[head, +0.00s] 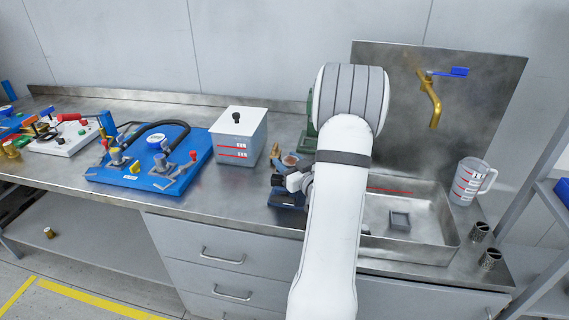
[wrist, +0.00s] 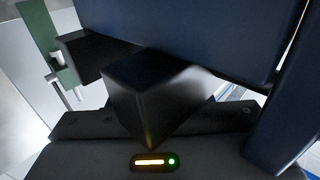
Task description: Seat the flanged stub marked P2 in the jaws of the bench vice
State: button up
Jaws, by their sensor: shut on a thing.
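The bench vice (head: 285,199) is the blue block on the bench at the left of my arm, largely hidden by it. Its dark blue body fills the top of the wrist view (wrist: 190,35). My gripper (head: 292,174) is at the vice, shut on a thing. A small copper-brown round part (head: 290,159) shows just above the gripper and looks like the flanged stub. Its P2 mark is not readable. In the wrist view the black finger blocks hide the held part, so I cannot tell whether it is between the vice jaws or above them.
A lidded grey container (head: 238,140) and a blue pump board (head: 150,165) stand left of the vice. A green thing (head: 309,135) is partly hidden behind my arm. At right are a steel sink tray (head: 440,225), a measuring jug (head: 468,183) and a brass tap (head: 432,100).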

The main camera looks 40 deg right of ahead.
aim_at(288, 157)
jog(key=shift+s+a+f+b, duration=0.15)
jog(key=shift+f+b, duration=0.2)
jog(key=shift+f, duration=0.3)
jog(key=shift+s+a+f+b, duration=0.15)
jog(key=shift+f+b, duration=0.2)
jog(key=shift+f, duration=0.25)
jog(key=o, duration=1.2)
jog(key=shift+o, duration=0.5)
jog(key=o, duration=0.4)
jog(key=shift+w+d+r+p, duration=0.15)
jog(key=shift+r+p, duration=0.35)
jog(key=shift+r, duration=0.25)
jog(key=shift+w+d+r+p, duration=0.15)
jog(key=shift+r+p, duration=0.35)
jog(key=shift+r, duration=0.25)
jog(key=shift+r+p, duration=1.35)
jog(key=shift+r, duration=1.45)
